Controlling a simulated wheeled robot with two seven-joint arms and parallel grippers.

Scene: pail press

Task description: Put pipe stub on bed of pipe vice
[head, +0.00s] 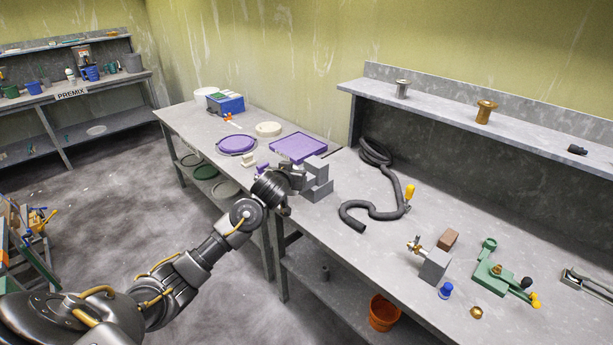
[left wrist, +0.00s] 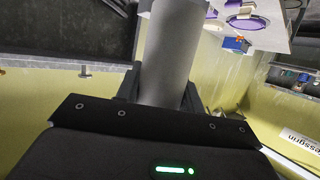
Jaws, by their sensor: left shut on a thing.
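The pipe stub looks like a plain grey cylinder (left wrist: 168,55); in the left wrist view it stands out from between the dark jaws of my left gripper (left wrist: 160,95), which are shut on it. In the head view my left gripper (head: 290,186) is above the left part of the bench, and I cannot clearly make out the stub there. A green clamp-like device (head: 492,278) with a black knob and yellow handle ends stands far to its right on the bench; it looks like the pipe vice, but I cannot be sure. My right gripper is not in view.
A grey stepped block (head: 318,188) shows right beside my left gripper. A black hose (head: 357,212) lies on the bench between gripper and green device.

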